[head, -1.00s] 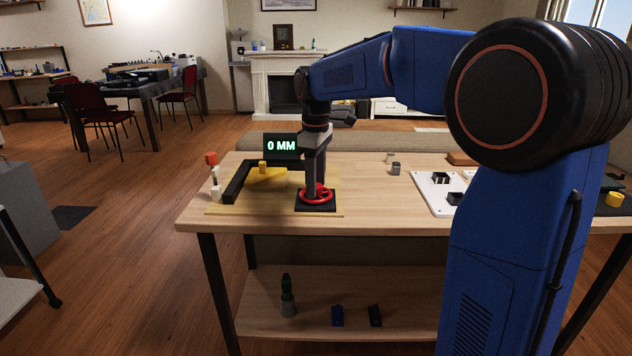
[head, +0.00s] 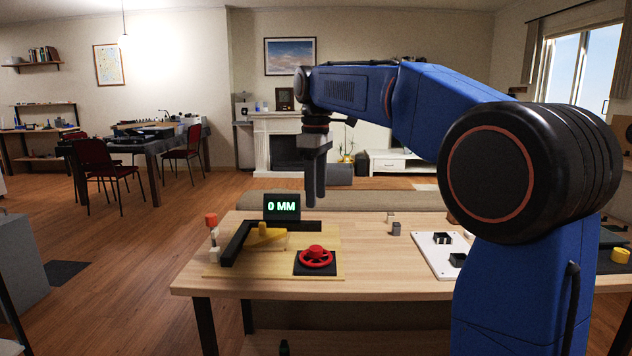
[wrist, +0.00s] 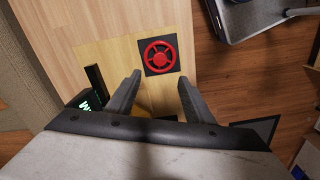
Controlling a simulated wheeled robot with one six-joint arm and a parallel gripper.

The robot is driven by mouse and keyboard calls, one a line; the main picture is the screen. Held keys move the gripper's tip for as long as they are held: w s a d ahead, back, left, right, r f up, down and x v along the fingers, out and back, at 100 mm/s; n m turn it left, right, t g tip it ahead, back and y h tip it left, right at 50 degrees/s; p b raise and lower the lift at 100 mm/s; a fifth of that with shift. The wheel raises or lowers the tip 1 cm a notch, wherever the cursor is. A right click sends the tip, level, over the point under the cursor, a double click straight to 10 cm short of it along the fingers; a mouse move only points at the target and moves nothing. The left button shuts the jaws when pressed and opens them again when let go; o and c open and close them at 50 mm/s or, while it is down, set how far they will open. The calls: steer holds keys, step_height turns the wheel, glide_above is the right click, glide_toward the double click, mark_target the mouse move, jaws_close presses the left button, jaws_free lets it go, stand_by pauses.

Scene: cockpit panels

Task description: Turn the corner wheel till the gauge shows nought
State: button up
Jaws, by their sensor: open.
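The red corner wheel (head: 316,257) sits on a black square base at the front right corner of a yellow board on the table. It also shows in the wrist view (wrist: 158,56), clear of my fingers. The gauge (head: 282,206) stands behind the board and reads 0 MM in green. In the wrist view the gauge (wrist: 90,101) is partly cut off by my gripper's body. My gripper (head: 316,204) hangs above and behind the wheel, apart from it. In the wrist view its two fingers (wrist: 153,92) are spread with nothing between them.
A black L-shaped fence (head: 240,243) and a yellow block (head: 264,238) lie on the board. A red-topped post (head: 211,222) stands at its left. Small grey blocks (head: 395,229) and a white plate (head: 440,255) with black parts are to the right.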

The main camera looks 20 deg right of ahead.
steer(key=shift+r, duration=1.3)
steer(key=m, duration=1)
glide_toward(316, 247)
step_height(316, 247, down, 8)
steer(key=shift+f, duration=0.25)
steer(key=c, duration=1.1)
steer(key=shift+o, duration=0.3)
steer(key=shift+n, duration=0.8)
